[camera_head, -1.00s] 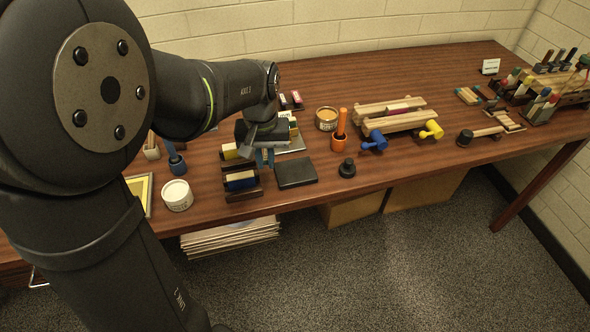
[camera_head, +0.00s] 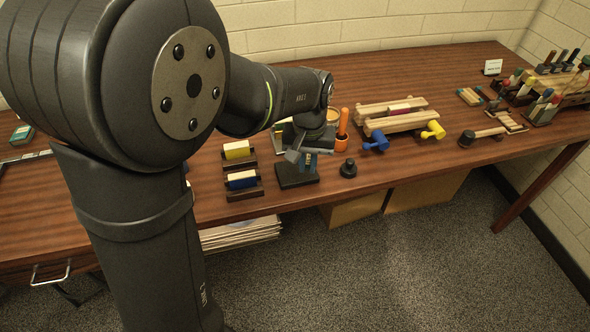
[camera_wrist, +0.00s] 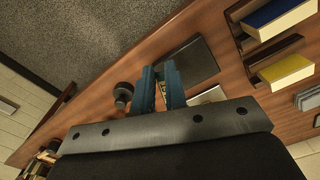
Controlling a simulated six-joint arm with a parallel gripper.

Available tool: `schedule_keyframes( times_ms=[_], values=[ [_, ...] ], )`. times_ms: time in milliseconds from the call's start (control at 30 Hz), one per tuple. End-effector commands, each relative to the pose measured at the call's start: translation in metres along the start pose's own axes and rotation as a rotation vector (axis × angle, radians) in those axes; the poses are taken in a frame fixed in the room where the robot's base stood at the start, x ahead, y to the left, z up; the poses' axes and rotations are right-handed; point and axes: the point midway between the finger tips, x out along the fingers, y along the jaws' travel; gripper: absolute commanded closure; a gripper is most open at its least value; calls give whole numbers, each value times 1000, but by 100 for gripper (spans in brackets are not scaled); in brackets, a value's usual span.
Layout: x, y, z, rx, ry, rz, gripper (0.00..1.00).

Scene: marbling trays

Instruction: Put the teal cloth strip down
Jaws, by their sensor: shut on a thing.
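In the head view I cannot make the strip out from the blue fingers. The slab also shows in the wrist view (camera_wrist: 192,60), just beside the fingers. I cannot tell whether the strip touches it.
A black knob-like weight (camera_head: 348,168) stands close right of the slab. Wooden holders with a blue block (camera_head: 242,180) and a yellow block (camera_head: 237,150) stand to the left. The front table strip right of the weight is clear.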

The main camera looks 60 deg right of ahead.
Motion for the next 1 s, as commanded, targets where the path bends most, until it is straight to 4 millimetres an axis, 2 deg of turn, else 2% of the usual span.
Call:
schedule_keyframes(
  times_ms=[100,267,433,667,1000],
  values=[
    [15,-20,-16,-4,-2,0,100],
    [25,-33,-26,-1,-1,0,100],
    [35,-35,-28,1,-1,0,100],
    [66,-35,-28,1,-2,0,100],
    [69,-35,-28,1,-1,0,100]
  ],
)
